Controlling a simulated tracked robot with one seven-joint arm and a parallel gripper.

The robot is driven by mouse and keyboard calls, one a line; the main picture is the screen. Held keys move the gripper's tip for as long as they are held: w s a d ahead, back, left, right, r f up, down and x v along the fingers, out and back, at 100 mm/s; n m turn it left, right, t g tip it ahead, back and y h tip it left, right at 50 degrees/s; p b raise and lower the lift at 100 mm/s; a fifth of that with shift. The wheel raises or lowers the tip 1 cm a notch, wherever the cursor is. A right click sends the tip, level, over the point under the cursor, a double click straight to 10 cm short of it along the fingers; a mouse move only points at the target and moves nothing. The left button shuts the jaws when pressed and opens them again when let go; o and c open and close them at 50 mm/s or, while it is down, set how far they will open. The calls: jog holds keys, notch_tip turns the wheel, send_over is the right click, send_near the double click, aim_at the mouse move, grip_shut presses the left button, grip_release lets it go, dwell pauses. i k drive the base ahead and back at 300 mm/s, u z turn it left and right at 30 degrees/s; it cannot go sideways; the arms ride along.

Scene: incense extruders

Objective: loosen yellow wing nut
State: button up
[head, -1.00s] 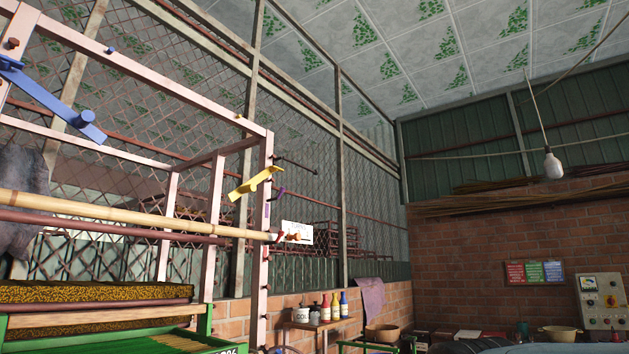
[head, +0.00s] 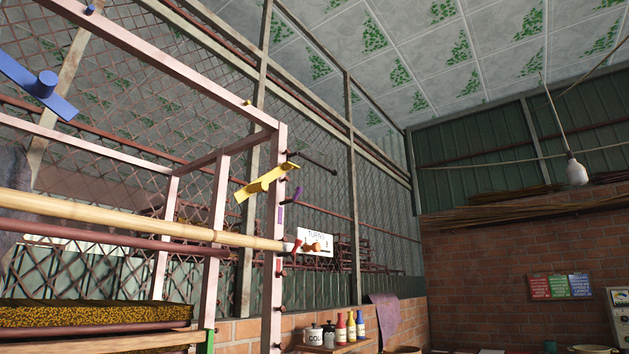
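The yellow wing nut (head: 266,182) sits near the top of a pale pink upright post (head: 273,238). Its two flat wings tilt, the right end higher than the left. A short purple piece (head: 297,194) sticks out just right of it on the same post. A blue wing nut (head: 38,82) is at the upper left, nearer to me. My gripper is not in view, so its state does not show.
A long bamboo pole (head: 130,220) crosses the left side below the yellow wing nut and ends near the post. A white sign (head: 318,241) hangs behind. Bottles (head: 351,326) stand on a shelf below. Open space lies right of the post.

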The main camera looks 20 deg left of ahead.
aim_at(288, 165)
jog(key=u, duration=0.15)
jog(key=k, duration=1.1)
jog(key=u, duration=0.4)
jog(key=i, duration=1)
jog(key=u, duration=0.05)
